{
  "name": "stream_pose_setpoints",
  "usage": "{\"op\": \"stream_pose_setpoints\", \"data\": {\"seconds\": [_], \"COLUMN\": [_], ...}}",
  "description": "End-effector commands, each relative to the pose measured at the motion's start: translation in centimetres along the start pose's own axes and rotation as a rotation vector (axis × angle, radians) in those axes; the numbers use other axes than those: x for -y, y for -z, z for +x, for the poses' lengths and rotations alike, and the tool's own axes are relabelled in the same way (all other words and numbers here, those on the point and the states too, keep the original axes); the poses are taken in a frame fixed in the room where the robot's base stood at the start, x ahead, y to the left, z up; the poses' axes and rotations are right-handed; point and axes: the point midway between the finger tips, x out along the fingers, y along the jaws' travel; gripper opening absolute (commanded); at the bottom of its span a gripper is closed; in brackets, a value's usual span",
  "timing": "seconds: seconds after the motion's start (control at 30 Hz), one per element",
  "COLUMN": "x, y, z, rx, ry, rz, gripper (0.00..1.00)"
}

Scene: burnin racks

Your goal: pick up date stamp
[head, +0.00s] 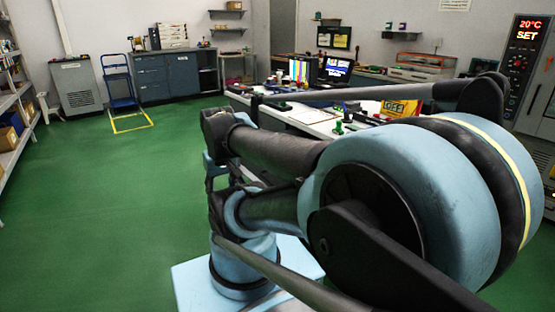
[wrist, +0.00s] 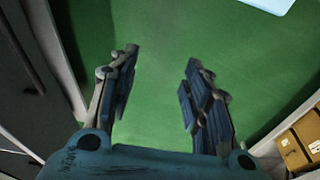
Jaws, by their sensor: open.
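My gripper (wrist: 158,85) is open and empty in the wrist view, its two fingers spread apart above the bare green floor. In the head view my arm fills the middle and right, and the gripper itself cannot be made out. I cannot pick out the date stamp in either view. A long white workbench (head: 311,117) stands behind my arm with many small items on it, too small to identify.
Green floor (head: 95,215) is clear at the left. Shelving (head: 12,100) lines the left wall. A blue trolley (head: 119,82) and blue cabinets (head: 183,75) stand at the back. An oven-like unit (head: 523,75) is at the right. Cardboard boxes (wrist: 301,145) show in the wrist view.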

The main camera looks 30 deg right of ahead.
Motion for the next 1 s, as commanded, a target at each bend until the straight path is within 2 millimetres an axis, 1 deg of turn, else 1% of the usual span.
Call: {"op": "stream_pose_setpoints", "data": {"seconds": [0.17,0.3,0.47,0.6,0.77,0.87,1.0], "x": [-1.2,-3.0,-5.7,-8.5,-12.4,-15.1,-19.4], "y": [3.1,6.4,10.4,13.8,17.4,19.5,22.2], "z": [-2.4,-4.5,-6.6,-7.9,-8.9,-9.2,-9.4], "rx": [0.016,0.036,0.059,0.078,0.101,0.114,0.133], "ry": [-0.01,-0.02,-0.031,-0.039,-0.047,-0.051,-0.056], "rz": [0.058,0.129,0.212,0.284,0.368,0.419,0.492], "gripper": [0.45,0.45,0.45,0.45,0.45,0.45,0.45]}}
